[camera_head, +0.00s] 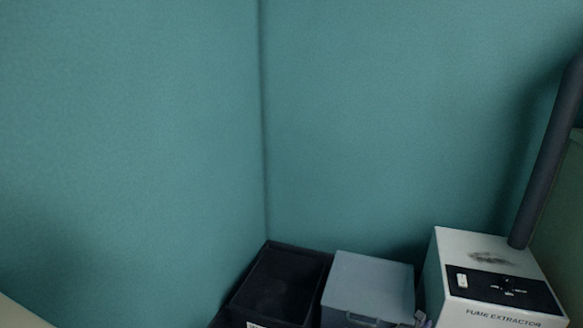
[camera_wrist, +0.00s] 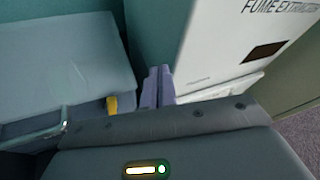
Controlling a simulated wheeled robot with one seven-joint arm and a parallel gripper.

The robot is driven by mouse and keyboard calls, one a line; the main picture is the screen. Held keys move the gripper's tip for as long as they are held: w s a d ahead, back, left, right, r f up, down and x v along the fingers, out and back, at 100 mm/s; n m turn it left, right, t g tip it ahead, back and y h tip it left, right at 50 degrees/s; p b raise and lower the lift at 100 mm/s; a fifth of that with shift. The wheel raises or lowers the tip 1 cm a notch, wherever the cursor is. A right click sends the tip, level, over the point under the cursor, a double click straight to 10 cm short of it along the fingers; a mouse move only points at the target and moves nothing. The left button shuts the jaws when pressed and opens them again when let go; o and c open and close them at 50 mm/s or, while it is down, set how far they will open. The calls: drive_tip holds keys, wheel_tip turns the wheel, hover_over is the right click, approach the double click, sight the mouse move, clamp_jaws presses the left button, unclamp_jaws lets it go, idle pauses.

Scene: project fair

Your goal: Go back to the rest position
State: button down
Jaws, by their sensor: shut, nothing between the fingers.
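My gripper (camera_wrist: 158,86) shows in the wrist view as two pale purple fingers, close together with nothing between them. They point toward the gap between a grey-blue box and a white fume extractor. The grey-blue box (camera_head: 368,286) has a flat lid and a front handle; its lid and handle also fill the left of the wrist view (camera_wrist: 65,65). The fume extractor (camera_head: 492,282) stands to its right, and its side shows in the wrist view (camera_wrist: 225,45). A small purple bit shows low in the head view between these two; I cannot tell whether it is my gripper.
A black open bin (camera_head: 282,284) stands left of the grey-blue box, in the corner of teal walls (camera_head: 400,120). A dark hose (camera_head: 548,150) rises from the extractor at the right. A small yellow part (camera_wrist: 112,104) is beside the box. Grey floor (camera_wrist: 296,130) shows at lower right.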

drive_tip(key=s+a+r+m+g+y+p, duration=0.25)
drive_tip(key=s+m+g, duration=0.2)
drive_tip(key=m, duration=0.45)
drive_tip(key=s+a+r+m+g+y+p, duration=0.1)
drive_tip(key=s+a+r+m+g+p, duration=0.2)
drive_tip(key=s+m, duration=0.5)
drive_tip(key=s+a+r+m+y+p, duration=0.3)
drive_tip(key=s+a+r+m, duration=0.3)
drive_tip(key=a+r, duration=0.55)
drive_tip(key=s+a+r+m+y+p, duration=0.35)
drive_tip(key=a+r+m, duration=0.5)
drive_tip(key=r, duration=0.65)
drive_tip(key=w+p+v, duration=0.2)
drive_tip(key=p+v, duration=1)
drive_tip(key=w+r+p+v, duration=0.1)
drive_tip(key=w+p+v, duration=0.2)
drive_tip(key=p+v, duration=0.9)
drive_tip(key=w+p+v, duration=0.3)
drive_tip(key=p+v, duration=1)
drive_tip(key=shift+a+r, duration=0.2)
drive_tip(key=shift+r, duration=0.15)
drive_tip(key=shift+n, duration=0.25)
